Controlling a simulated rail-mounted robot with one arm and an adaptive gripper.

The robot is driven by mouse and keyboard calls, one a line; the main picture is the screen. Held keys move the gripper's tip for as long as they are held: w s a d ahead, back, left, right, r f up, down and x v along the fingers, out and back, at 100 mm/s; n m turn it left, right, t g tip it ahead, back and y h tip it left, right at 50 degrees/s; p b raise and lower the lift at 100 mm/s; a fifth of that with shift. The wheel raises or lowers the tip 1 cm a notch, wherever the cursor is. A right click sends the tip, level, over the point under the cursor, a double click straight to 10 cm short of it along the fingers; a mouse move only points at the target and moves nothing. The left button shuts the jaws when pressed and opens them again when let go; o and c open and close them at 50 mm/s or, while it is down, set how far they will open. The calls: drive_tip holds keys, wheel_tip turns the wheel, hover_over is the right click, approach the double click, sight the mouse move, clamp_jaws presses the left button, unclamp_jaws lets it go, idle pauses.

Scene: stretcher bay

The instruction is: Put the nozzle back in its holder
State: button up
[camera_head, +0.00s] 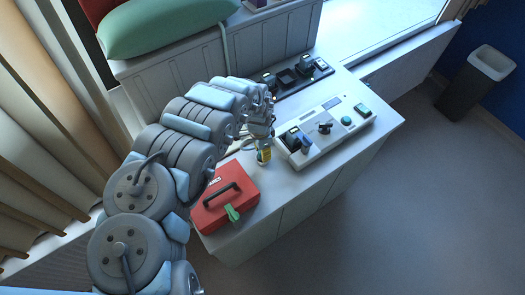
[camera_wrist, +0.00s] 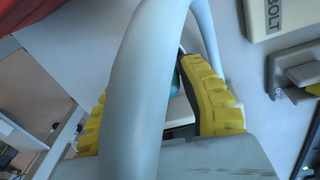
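My gripper (camera_head: 264,155) has yellow-padded fingers and is low over the white worktop, between the red case and the white console. In the wrist view, one yellow finger is at the left and one at the right of my gripper (camera_wrist: 150,95). A thick pale tube crosses in front and hides most of the gap between them. A small teal patch and a pale edge show beside the right finger. I cannot tell whether anything is held. I cannot clearly make out the nozzle or its holder in either view.
The white console (camera_head: 333,138) with black parts and a teal button is right of my gripper. The red case (camera_head: 212,213) is in front. A black rack (camera_head: 318,70) stands behind. A white worktop (camera_head: 283,187) strip is clear. A bin (camera_head: 458,100) stands far right.

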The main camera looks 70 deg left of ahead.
drive_tip(key=shift+o, duration=0.9)
drive_tip(key=shift+r, duration=0.15)
drive_tip(key=shift+s+a+r, duration=0.1)
drive_tip(key=shift+r, duration=1.45)
drive_tip(key=shift+s+a+r, duration=0.1)
drive_tip(key=shift+r, duration=1.45)
wheel_tip(320, 180, up, 6)
drive_tip(key=p, duration=0.3)
drive_tip(key=shift+a+r, duration=0.15)
drive_tip(key=shift+a, duration=0.1)
drive_tip(key=shift+w, duration=0.1)
